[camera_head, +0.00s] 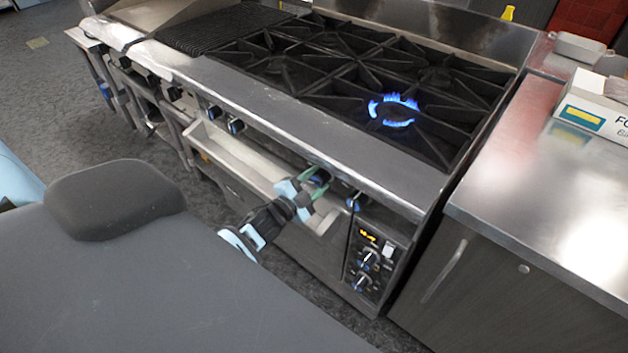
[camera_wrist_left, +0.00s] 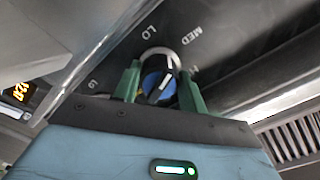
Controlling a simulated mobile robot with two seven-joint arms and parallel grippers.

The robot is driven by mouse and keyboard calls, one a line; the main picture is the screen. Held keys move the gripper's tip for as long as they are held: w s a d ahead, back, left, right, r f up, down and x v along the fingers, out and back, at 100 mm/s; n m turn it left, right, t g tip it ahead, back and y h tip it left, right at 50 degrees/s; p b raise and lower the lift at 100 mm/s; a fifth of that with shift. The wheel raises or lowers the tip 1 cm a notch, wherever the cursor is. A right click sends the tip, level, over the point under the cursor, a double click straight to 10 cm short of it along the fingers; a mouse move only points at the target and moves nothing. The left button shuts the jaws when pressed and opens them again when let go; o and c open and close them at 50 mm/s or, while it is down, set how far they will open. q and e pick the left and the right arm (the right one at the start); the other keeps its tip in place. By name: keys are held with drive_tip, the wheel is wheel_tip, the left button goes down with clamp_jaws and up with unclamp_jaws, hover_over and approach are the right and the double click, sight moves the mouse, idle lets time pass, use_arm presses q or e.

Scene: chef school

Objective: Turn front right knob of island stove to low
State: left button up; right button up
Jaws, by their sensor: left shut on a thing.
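The island stove (camera_head: 300,118) stands ahead with black grates. A blue flame (camera_head: 395,108) burns at its front right. My left gripper (camera_head: 308,187) reaches the front panel with its green fingers around a knob (camera_head: 321,178), to the left of the rightmost panel knob (camera_head: 354,202). In the left wrist view, my left gripper (camera_wrist_left: 160,88) is shut on the blue and black knob (camera_wrist_left: 158,82), one finger on each side. The knob's white mark points up, roughly between the LO and MED labels. My right gripper is not in view.
A lower oven panel (camera_head: 369,255) with a lit display and dials is right of the gripper. A steel counter (camera_head: 545,190) with a box (camera_head: 597,108) stands at right. More knobs (camera_head: 215,112) line the stove front at left. A metal ledge (camera_head: 245,160) runs below them.

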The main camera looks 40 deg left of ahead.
use_arm(q)
drive_tip(key=n, duration=0.5)
drive_tip(key=shift+p, duration=0.3)
drive_tip(key=n, duration=0.3)
drive_tip(key=shift+d+f+n, duration=0.1)
drive_tip(key=shift+n, duration=0.4)
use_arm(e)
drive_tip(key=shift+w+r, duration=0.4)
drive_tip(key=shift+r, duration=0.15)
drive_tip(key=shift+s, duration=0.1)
use_arm(q)
drive_tip(key=o, duration=1)
drive_tip(key=shift+c, duration=0.2)
drive_tip(key=s, duration=0.8)
drive_tip(key=shift+a, duration=0.3)
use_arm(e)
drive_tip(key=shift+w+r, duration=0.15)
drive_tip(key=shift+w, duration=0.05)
